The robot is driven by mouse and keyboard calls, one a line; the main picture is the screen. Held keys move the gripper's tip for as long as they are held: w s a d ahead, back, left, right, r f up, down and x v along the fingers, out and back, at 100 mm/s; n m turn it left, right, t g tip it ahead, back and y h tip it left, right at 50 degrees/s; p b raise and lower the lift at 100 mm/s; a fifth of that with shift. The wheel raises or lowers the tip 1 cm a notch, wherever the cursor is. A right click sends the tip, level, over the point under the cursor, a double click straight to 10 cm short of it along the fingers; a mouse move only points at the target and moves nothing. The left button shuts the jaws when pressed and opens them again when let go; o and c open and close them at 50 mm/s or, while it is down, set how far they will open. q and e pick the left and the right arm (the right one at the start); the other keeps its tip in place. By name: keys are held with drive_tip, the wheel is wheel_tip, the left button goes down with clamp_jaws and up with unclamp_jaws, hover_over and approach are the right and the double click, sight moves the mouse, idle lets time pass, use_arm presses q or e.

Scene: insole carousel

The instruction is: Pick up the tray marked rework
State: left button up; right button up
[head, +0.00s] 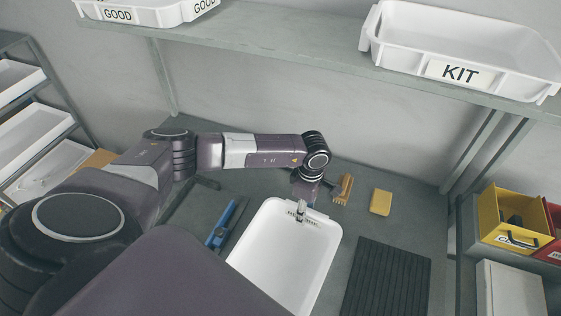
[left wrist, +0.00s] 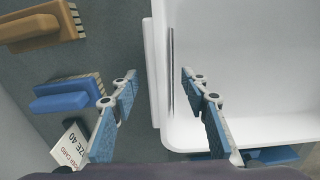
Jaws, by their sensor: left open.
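A white tray (head: 283,262) lies on the grey bench in the head view, and no rework label shows on it. My left gripper (head: 303,209) is at its far end, pointing down. In the left wrist view the fingers of my left gripper (left wrist: 158,76) are open, one on each side of the tray's rim. The white tray (left wrist: 240,70) fills the right of that view and looks empty. I cannot tell whether the fingers touch the rim. My right gripper is not in view.
A wooden brush (head: 343,189), a yellow block (head: 381,202) and a black ribbed mat (head: 388,278) lie right of the tray. A blue tool (head: 222,232) lies left. A KIT tray (head: 420,52) and a GOOD tray (head: 150,14) stand on the shelf above. A card (left wrist: 70,148) shows in the wrist view.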

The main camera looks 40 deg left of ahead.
use_arm(q)
drive_tip(key=shift+f, duration=0.6)
drive_tip(key=c, duration=0.7)
clamp_jaws()
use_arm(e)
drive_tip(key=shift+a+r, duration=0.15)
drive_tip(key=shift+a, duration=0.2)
